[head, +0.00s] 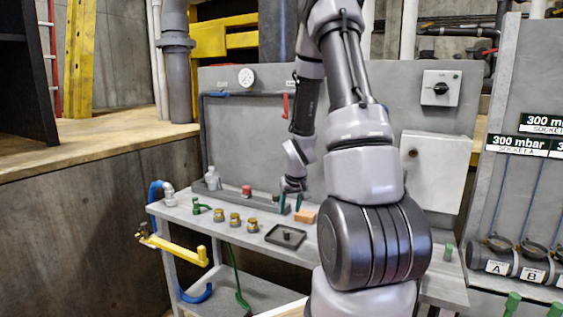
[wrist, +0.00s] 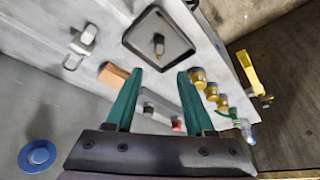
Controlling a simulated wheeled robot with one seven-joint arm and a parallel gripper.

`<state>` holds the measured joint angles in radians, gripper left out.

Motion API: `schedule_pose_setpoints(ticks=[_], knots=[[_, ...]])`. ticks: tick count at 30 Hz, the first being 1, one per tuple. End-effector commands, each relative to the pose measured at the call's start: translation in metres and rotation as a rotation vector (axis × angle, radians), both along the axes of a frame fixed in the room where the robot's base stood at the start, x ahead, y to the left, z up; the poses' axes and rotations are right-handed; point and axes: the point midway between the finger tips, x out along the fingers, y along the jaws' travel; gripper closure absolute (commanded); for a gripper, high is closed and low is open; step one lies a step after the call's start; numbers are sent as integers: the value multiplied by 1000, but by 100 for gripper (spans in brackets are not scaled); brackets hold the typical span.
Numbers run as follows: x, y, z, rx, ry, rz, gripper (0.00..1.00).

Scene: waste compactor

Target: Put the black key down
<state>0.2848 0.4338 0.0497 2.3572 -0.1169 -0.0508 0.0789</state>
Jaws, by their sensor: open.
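My gripper (head: 291,202) has two green fingers, spread apart with nothing between them; they also show in the wrist view (wrist: 158,74). It hangs over the back part of the grey bench, behind the dark square tray (head: 272,237). The tray also shows in the wrist view (wrist: 133,41), ahead of the fingertips. I cannot tell for sure whether this is the black key. No other clearly black key shows.
An orange-brown block (head: 305,216) lies beside my gripper. Several brass fittings (head: 235,219) and a green piece (head: 200,207) stand left of the tray. A red-topped part (head: 246,190) is behind them. A yellow handle (head: 175,247) juts out at the bench's left end.

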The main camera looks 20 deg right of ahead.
Motion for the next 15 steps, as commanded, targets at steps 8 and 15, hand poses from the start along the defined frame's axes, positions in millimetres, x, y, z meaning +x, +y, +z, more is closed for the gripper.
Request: schedule_pose_setpoints(ticks=[8, 15], knots=[[-19, 30, 117, 13, -70, -59, 46], [-75, 73, 216, 91, -135, -108, 46]])
